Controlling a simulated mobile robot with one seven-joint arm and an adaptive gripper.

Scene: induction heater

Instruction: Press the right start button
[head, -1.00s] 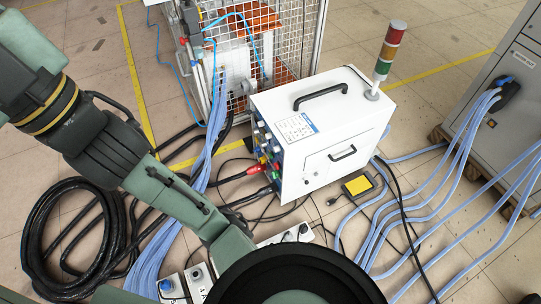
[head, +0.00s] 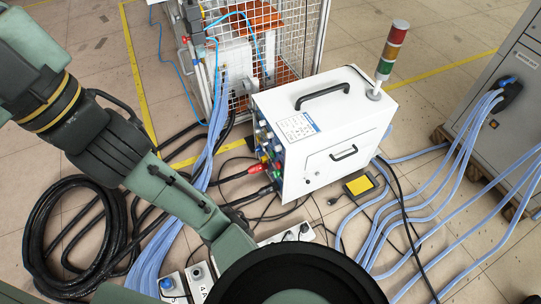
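Small white boxes with round buttons lie low in the picture, partly behind my arm. Two stand side by side at the bottom: a left button box (head: 172,288) with a blue-grey button and a right button box (head: 199,280) with a grey button. Another white panel (head: 290,236) with dark round knobs or plugs shows between my arm and the heater cabinet. I cannot tell which of these is the right start button. My green arm reaches down to the bottom middle, where its dark round part covers the floor. My gripper is not in view.
A white cabinet (head: 335,125) with a signal tower (head: 389,50) stands in the middle. Blue hoses (head: 385,225) run to a grey cabinet (head: 505,95) at right. A black cable coil (head: 45,235) lies at left. A wire cage (head: 280,45) stands behind.

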